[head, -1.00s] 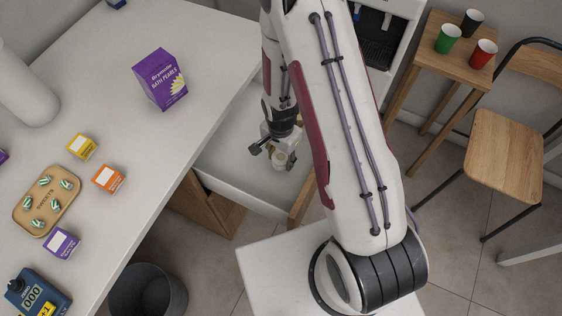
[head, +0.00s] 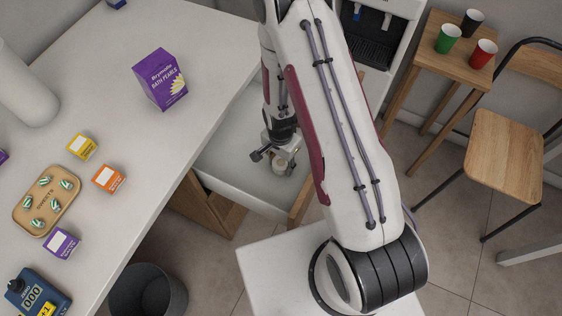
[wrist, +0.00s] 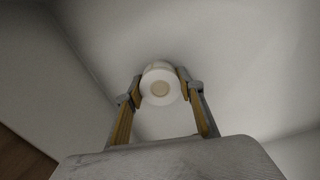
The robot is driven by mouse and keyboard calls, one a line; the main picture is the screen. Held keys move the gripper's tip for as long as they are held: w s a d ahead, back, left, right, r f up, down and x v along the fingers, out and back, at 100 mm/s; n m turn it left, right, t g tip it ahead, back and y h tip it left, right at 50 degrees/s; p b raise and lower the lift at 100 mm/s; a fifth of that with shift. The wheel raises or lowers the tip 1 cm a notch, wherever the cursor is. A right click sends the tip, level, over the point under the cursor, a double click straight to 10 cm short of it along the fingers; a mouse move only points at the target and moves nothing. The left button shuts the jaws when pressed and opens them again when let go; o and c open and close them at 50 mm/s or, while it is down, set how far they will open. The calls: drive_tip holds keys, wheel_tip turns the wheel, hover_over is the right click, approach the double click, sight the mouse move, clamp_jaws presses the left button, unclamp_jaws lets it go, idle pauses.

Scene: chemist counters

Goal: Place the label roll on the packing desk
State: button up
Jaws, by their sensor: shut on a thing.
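The label roll (wrist: 149,92) is a small white roll with a tan core. In the wrist view it sits between the two fingertips of my gripper (wrist: 160,88), which is shut on it. In the head view my gripper (head: 271,157) is inside an open white drawer (head: 232,168), with the pale roll (head: 279,165) at its fingers. I cannot tell whether the roll touches the drawer floor. My arm hides part of the drawer. A white counter (head: 110,115) stands to the left; whether it is the packing desk I cannot tell.
On the counter are a purple bath pearls box (head: 160,80), small yellow (head: 82,147), orange (head: 108,179) and purple (head: 62,243) boxes, a sweets tray (head: 20,215) and a blue device (head: 38,296). A bin (head: 148,293) stands below. The counter's middle is clear.

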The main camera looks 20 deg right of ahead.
sight(282, 161)
drive_tip(key=o, duration=1.2)
drive_tip(key=shift+w+d+r, duration=0.1)
drive_tip(key=shift+r, duration=1.85)
drive_tip(key=shift+w+d+r, duration=0.1)
drive_tip(key=shift+r, duration=1.8)
